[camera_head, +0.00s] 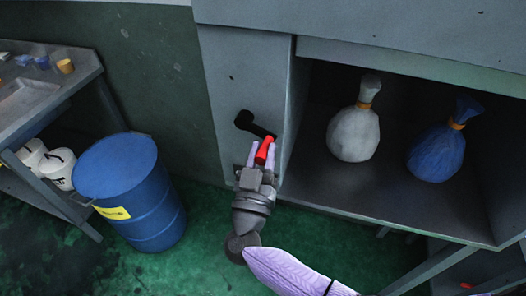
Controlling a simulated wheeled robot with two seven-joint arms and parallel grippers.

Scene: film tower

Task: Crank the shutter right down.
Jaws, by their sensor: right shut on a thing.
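The crank is on the grey post left of the open cabinet. Its black arm (254,125) runs down and right from a round hub to a red handle (264,150). My right gripper (261,154) is shut on the red handle, its pale fingers on either side of it. The grey shutter (420,70), or the panel above the opening, sits at the top of the cabinet, and the opening below it is uncovered. My left gripper is not in view.
A white sack (353,135) and a blue sack (437,152) stand on the cabinet shelf (400,207). A blue barrel (150,215) with a yellow label stands at the left. A workbench (50,100) with small items and white containers (57,167) is further left. Green floor lies between.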

